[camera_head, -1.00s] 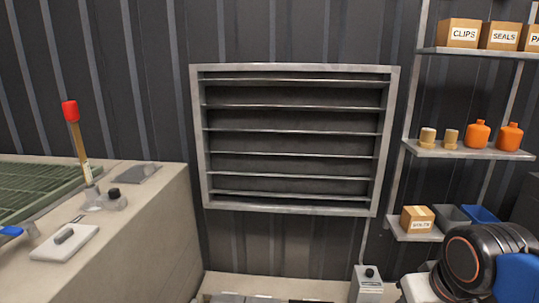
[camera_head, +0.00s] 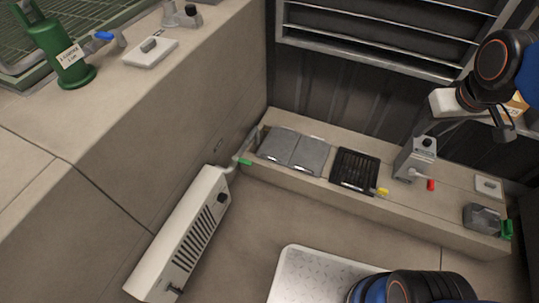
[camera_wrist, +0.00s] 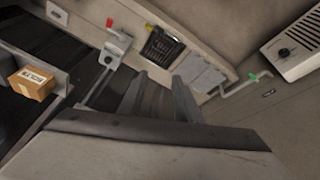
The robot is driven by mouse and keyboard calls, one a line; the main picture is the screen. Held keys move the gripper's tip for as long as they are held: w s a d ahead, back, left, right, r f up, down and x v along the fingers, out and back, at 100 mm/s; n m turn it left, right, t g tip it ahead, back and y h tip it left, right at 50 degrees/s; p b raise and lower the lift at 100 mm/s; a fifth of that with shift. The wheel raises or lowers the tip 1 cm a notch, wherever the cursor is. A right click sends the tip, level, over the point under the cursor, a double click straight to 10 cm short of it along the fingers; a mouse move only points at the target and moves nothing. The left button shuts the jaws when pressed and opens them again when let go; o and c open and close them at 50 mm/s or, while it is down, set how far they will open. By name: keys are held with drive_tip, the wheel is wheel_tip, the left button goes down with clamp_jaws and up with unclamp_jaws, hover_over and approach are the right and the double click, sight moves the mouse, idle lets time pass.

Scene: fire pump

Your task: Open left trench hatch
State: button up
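Two grey hatch plates lie side by side, flat, in the low ledge by the wall. In the head view, the left hatch (camera_head: 278,145) is beside the green-handled pipe and the right hatch (camera_head: 311,154) adjoins it. In the wrist view the order is mirrored: the left hatch (camera_wrist: 208,78) is on the right and the right hatch (camera_wrist: 188,66) on the left. My gripper (camera_wrist: 160,88) shows two fingers standing apart with nothing between them. It is well short of the hatches. In the head view my arm is at the upper right.
A black grate (camera_head: 354,171) with a yellow handle lies right of the hatches, then a grey box with a red lever (camera_head: 415,158). A white heater (camera_head: 182,235) stands against the left block. A green cylinder (camera_head: 62,50) stands on that block. A carton (camera_wrist: 31,83) sits on a shelf.

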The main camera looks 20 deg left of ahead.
drive_tip(key=w+a+f+n, duration=0.3)
drive_tip(key=w+a+f, duration=0.1)
drive_tip(key=w+a, duration=0.5)
drive_tip(key=n+g, duration=0.2)
drive_tip(key=n, duration=0.8)
hover_over(269, 158)
drive_tip(key=s, duration=0.3)
wheel_tip(269, 158, down, 32)
drive_tip(key=w+f, duration=0.1)
drive_tip(key=f, duration=0.4)
drive_tip(key=w+f, duration=0.1)
drive_tip(key=f, duration=0.5)
drive_tip(key=w+f, duration=0.1)
drive_tip(key=f, duration=0.4)
drive_tip(key=shift+f, duration=0.2)
clamp_jaws()
